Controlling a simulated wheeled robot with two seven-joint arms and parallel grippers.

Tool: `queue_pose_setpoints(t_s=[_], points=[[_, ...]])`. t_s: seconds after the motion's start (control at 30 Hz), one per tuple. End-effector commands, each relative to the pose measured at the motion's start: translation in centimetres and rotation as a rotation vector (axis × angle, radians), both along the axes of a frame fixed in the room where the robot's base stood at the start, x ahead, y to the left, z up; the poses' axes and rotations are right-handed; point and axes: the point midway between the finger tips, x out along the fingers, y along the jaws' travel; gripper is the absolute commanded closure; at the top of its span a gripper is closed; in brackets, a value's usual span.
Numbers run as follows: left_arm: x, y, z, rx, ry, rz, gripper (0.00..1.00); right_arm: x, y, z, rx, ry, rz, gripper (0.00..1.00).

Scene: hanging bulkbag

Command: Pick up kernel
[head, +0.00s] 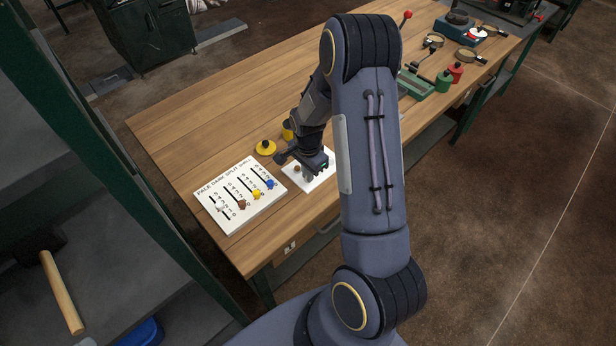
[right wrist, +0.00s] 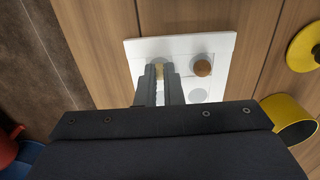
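A white tray (head: 322,180) lies on the wooden table under my right gripper (head: 318,168). A round brown kernel (right wrist: 203,68) sits on the tray, clear of the fingers; it also shows in the head view (head: 297,169). In the right wrist view the gripper (right wrist: 159,72) points down at the tray. A pale tan kernel (right wrist: 159,71) shows in the narrow gap between the fingertips, partly hidden by them. I cannot tell whether the fingers touch it. My left gripper is in neither view.
A white tally board (head: 240,195) with coloured pegs lies left of the tray. Pans and red and green canisters occupy the table's far end. The far-left tabletop is clear.

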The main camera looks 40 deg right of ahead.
Motion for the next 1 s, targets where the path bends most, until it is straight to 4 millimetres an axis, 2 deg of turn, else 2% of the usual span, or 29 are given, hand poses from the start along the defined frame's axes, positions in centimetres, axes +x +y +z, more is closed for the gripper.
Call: queue_pose_setpoints(t_s=[0.37, 0.57, 0.73, 1.0], points=[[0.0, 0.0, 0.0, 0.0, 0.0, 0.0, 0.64, 0.0, 0.0, 0.0, 0.0, 0.0, 0.0, 1.0], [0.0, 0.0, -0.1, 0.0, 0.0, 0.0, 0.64, 0.1, 0.0, 1.0, -0.001, -0.002, 0.001, 1.0], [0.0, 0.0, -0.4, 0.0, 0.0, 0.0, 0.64, -0.1, 0.0, 3.5, -0.001, -0.005, 0.0, 1.0], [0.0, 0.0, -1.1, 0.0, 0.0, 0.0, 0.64, -5.0, 1.2, 9.4, 0.002, -0.009, 0.002, 1.0]])
